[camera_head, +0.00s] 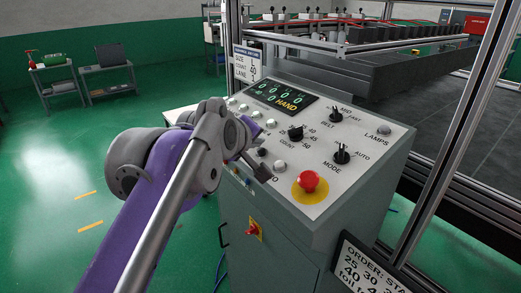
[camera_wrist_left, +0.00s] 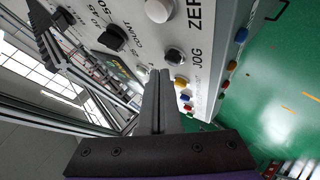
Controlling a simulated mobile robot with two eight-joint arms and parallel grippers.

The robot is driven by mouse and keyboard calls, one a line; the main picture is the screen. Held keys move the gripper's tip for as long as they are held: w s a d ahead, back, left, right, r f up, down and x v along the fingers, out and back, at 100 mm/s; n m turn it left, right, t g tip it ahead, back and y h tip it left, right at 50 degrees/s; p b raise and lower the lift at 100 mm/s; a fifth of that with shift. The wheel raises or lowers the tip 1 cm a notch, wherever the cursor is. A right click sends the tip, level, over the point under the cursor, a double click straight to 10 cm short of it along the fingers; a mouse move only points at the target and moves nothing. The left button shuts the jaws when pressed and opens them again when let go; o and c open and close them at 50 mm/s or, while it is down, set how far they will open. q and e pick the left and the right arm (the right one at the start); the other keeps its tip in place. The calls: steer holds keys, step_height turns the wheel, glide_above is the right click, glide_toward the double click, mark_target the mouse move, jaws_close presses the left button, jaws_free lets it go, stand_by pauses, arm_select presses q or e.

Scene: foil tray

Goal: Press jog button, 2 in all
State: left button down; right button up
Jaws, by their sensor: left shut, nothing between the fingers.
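The jog button (camera_wrist_left: 174,55) is a dark round button beside the JOG label on the sloped control panel (camera_head: 365,125). It also shows in the head view (camera_head: 262,152), just above my left gripper. My left gripper (camera_head: 262,172) is shut and empty, at the panel's front left edge. In the wrist view its fingertips (camera_wrist_left: 157,73) point toward the panel, close to the jog button. I cannot tell whether they touch it. My right gripper is not in view.
A white button (camera_head: 279,165) by the ZERO label sits beside the jog button. The COUNT knob (camera_head: 296,132), MODE knob (camera_head: 342,154) and red emergency button (camera_head: 309,181) are further right. A lit display (camera_head: 283,98) reads HAND. A metal frame post (camera_head: 455,130) stands right of the panel.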

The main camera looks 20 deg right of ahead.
arm_select(q)
steer(key=shift+d+f, duration=0.1)
steer(key=shift+f, duration=0.15)
steer(key=shift+w+d+f, duration=0.1)
steer(key=shift+f, duration=0.35)
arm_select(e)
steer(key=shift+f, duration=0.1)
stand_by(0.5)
arm_select(q)
steer(key=shift+r, duration=0.1)
steer(key=shift+a+r+p, duration=0.2)
steer(key=shift+r+p, duration=0.4)
steer(key=shift+r, duration=0.2)
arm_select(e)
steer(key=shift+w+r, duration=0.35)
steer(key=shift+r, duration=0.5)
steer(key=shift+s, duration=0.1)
